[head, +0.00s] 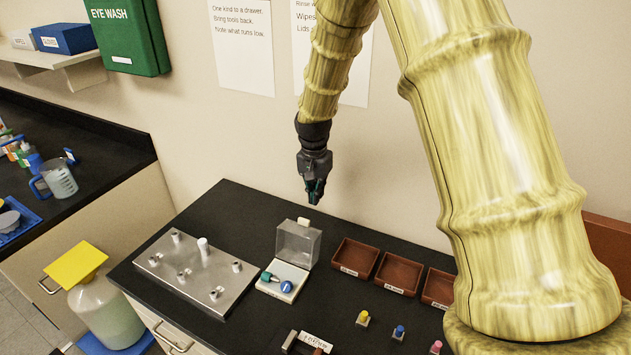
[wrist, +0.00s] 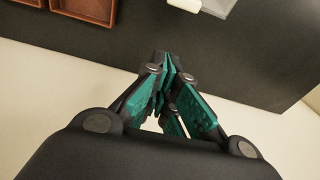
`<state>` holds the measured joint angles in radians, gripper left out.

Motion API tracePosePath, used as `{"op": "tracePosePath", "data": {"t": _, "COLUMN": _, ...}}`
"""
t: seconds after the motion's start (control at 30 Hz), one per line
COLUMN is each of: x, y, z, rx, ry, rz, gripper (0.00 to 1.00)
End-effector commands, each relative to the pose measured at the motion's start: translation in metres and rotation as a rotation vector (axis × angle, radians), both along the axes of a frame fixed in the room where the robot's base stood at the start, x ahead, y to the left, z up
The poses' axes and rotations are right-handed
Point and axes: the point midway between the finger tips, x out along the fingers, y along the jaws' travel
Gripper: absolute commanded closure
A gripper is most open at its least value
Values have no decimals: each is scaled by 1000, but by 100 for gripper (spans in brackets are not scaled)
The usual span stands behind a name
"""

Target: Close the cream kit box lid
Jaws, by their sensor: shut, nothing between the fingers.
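The cream kit box (head: 283,281) sits on the black bench, with a teal-and-white item and a blue round item in it. Its clear lid (head: 297,243) stands open and upright at the back edge, with a cream tab (head: 304,222) on top. In the wrist view, a cream piece (wrist: 186,4), probably the tab, is cut off at the top edge. My gripper (head: 315,199) hangs above and behind the lid, apart from it. Its teal fingers are shut and empty; they also show in the wrist view (wrist: 168,66).
Several brown trays (head: 354,257) lie right of the box. A metal plate with pegs (head: 187,290) lies on its left. Small colored-topped pieces (head: 398,331) stand in front of the trays. The wall is close behind my gripper.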

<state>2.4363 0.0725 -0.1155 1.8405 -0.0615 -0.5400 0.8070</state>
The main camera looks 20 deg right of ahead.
Motion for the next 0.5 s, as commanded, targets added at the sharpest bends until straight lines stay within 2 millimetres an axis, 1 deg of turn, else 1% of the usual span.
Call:
{"op": "tracePosePath", "data": {"t": 0.33, "x": 1, "y": -2, "z": -42, "rx": 2, "ry": 1, "rz": 0, "gripper": 100}}
{"op": "tracePosePath", "data": {"t": 0.37, "x": -2, "y": 3, "z": -35, "rx": 0, "ry": -1, "rz": 3, "gripper": 100}}
{"op": "tracePosePath", "data": {"t": 0.5, "x": -13, "y": 16, "z": -31, "rx": 0, "ry": 0, "rz": 2, "gripper": 100}}
